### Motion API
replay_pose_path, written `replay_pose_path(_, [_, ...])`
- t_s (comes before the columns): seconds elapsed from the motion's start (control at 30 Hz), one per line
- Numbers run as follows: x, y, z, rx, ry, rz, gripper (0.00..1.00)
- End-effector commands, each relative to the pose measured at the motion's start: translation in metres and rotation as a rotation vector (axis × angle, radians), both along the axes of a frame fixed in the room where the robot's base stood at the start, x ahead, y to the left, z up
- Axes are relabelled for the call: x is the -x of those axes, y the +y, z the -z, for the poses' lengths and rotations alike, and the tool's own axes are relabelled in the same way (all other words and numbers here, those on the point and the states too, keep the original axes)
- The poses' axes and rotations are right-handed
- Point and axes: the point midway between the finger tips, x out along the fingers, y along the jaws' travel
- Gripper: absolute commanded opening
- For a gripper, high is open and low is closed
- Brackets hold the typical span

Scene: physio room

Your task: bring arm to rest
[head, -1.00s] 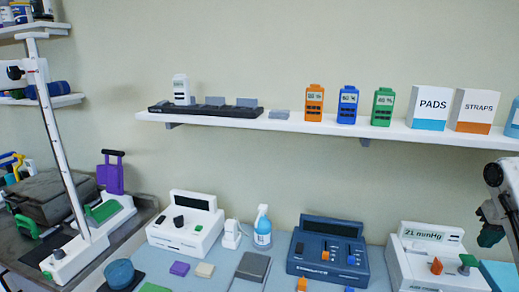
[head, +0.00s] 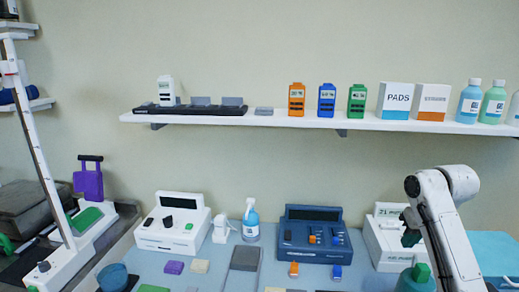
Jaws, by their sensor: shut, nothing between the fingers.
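My arm (head: 448,220) is at the right of the head view, bent with its white elbow joint at the top. My gripper (head: 411,239) is a small dark part with a green end, left of the arm's upright link. It is shut and empty, in front of the white pressure device (head: 388,254), whose display it partly covers. I cannot tell how far the gripper is from the device.
A wall shelf (head: 222,119) holds several handheld units, a PADS box (head: 396,101) and bottles. Below, the bench carries a white console (head: 173,224), a spray bottle (head: 250,222), a blue console (head: 313,236) and small blocks. A green-topped teal item (head: 413,279) is near the arm.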

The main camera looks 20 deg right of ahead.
Motion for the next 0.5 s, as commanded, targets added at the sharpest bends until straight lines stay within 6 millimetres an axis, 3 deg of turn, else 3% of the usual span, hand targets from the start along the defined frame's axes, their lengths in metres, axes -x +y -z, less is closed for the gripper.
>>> replay_pose_path(0.17, [-0.009, 0.05, 0.037, -0.038, -0.012, -0.054, 0.0])
replay_pose_path(0.3, [-0.008, 0.105, 0.075, -0.074, -0.015, -0.105, 0.0])
replay_pose_path(0.5, [0.021, 0.2, 0.14, -0.123, -0.001, -0.187, 0.0])
